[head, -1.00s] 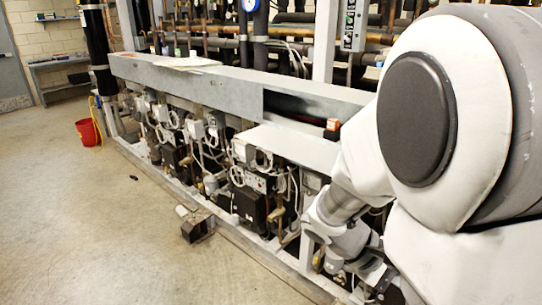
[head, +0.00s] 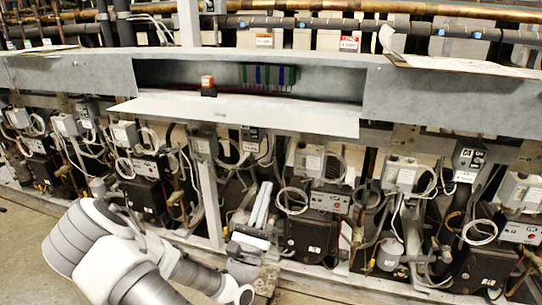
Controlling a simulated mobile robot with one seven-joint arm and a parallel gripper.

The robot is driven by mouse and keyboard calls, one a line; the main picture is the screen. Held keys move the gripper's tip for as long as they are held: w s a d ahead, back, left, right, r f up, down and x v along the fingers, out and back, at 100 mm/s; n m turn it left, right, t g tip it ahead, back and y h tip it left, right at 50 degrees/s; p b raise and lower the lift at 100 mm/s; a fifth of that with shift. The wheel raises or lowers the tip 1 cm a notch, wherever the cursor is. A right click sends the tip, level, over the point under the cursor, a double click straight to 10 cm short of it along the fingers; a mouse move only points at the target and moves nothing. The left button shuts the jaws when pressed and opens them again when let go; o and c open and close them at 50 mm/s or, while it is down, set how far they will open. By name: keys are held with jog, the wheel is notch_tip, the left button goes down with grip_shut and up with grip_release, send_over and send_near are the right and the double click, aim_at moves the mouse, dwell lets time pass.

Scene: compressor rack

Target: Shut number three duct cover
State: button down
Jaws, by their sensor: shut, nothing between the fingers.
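The duct cover (head: 270,117) is a long, flat, pale grey panel in the middle of the head view. It is open, lowered in front of the grey duct (head: 420,95). The long opening behind it shows the duct's inside. I see no number on the cover. My gripper (head: 264,188) is shut and empty, its fingers pointing up. In the picture it is below the cover, in front of the compressors, apart from the cover.
A small orange-and-black object (head: 208,86) stands at the opening, with coloured wires (head: 265,76) inside to its right. Papers (head: 460,66) lie on the duct top at right. Compressors, cables and an upright post (head: 209,195) crowd the space below. Bare floor (head: 25,250) shows at left.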

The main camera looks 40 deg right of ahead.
jog(key=n+t+y, duration=0.1)
jog(key=n+t, duration=0.1)
jog(key=b, duration=0.2)
send_near(273, 126)
jog(key=w+d, duration=0.2)
jog(key=d, duration=0.1)
jog(key=shift+w+d+r, duration=0.1)
jog(key=shift+w+r, duration=0.05)
jog(key=shift+r, duration=0.45)
jog(key=shift+w+d+r, duration=0.1)
jog(key=shift+d+r, duration=0.05)
jog(key=shift+r, duration=0.5)
jog(key=shift+w+d+r, duration=0.1)
jog(key=shift+w+r, duration=0.05)
jog(key=shift+r, duration=0.45)
jog(key=shift+r, duration=0.15)
